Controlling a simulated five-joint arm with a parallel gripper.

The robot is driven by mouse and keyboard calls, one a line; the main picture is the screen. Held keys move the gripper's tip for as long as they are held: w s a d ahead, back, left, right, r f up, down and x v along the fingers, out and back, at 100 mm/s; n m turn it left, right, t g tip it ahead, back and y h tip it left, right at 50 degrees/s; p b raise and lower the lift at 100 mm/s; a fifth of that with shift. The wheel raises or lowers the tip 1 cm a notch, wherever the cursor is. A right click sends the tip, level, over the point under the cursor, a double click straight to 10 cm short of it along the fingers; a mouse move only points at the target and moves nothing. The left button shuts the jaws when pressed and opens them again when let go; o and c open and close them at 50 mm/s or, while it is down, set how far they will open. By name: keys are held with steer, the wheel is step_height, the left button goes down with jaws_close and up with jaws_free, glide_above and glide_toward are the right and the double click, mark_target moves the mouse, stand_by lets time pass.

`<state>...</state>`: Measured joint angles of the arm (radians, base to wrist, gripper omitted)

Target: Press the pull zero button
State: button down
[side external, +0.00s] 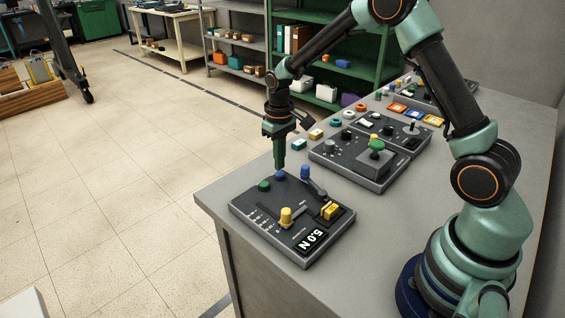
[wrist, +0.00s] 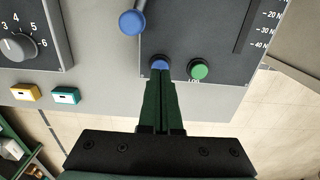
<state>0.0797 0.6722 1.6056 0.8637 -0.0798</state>
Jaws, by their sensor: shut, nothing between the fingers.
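The dark control panel (side external: 262,214) lies at the near corner of the grey bench. A blue button (side external: 281,176) and a green button (side external: 264,186) sit along its far edge. In the wrist view, the green button (wrist: 199,69) has a label that seems to read LOG. The blue button (wrist: 160,65) is just beyond my fingertips; any label by it is hidden by the fingers. My gripper (side external: 279,168) is shut and empty, pointing down over the blue button. It shows in the wrist view (wrist: 160,76) too. I cannot tell whether the tips touch the button.
A blue-knobbed lever (side external: 305,172) stands close to the right of my gripper. The panel also carries a yellow slider knob (side external: 286,217), a yellow switch (side external: 330,210) and a display (side external: 314,239) reading 5.0 N. A second panel (side external: 345,160) and small coloured blocks lie behind.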

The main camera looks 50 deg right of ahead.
mark_target(279, 173)
steer(key=shift+f, duration=0.2)
stand_by(0.5)
steer(key=shift+f, duration=0.35)
steer(key=shift+f, duration=0.4)
stand_by(0.4)
steer(key=shift+r, duration=3.2)
